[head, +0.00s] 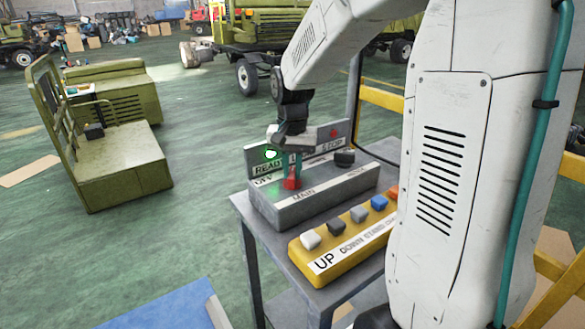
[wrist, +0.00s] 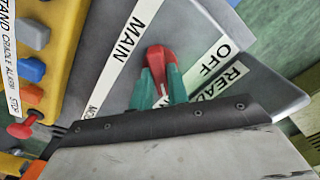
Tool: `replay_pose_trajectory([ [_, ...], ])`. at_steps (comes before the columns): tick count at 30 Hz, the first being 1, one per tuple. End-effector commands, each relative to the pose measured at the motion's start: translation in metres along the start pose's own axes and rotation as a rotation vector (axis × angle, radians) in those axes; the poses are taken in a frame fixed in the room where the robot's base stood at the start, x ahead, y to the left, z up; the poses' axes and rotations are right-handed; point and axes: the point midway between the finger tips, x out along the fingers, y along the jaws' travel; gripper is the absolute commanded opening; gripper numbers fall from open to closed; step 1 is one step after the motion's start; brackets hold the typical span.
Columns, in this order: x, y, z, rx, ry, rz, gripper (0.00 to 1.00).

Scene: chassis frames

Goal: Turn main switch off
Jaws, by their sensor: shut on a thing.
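The main switch is a red lever (head: 291,184) on a grey control box (head: 318,203). It also shows in the wrist view (wrist: 161,57), between the "MAIN" label (wrist: 129,40) and the "OFF" label (wrist: 208,64). My gripper (head: 292,172) reaches down from above with its teal fingers on the lever. In the wrist view the two fingertips (wrist: 162,85) close around the lever from both sides. The lever's lower part is partly hidden by the fingers, and I cannot tell its exact setting. A green lamp (head: 271,154) glows by the "READY" plate (head: 262,165).
A yellow button panel (head: 335,254) with several coloured buttons lies in front of the grey box on a grey table (head: 240,206). A dark knob (head: 345,158) sits right of the lever. A green seat-like block (head: 115,160) stands on the floor at left.

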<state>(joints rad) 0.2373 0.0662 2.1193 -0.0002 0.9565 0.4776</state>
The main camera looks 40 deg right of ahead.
Motion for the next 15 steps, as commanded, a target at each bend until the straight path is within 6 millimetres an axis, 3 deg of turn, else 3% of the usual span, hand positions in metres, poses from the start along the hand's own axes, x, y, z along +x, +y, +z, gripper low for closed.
replay_pose_trajectory([
  [15,-0.0008,-0.0002,-0.0003,-0.433,0.001,-0.001,0.00],
])
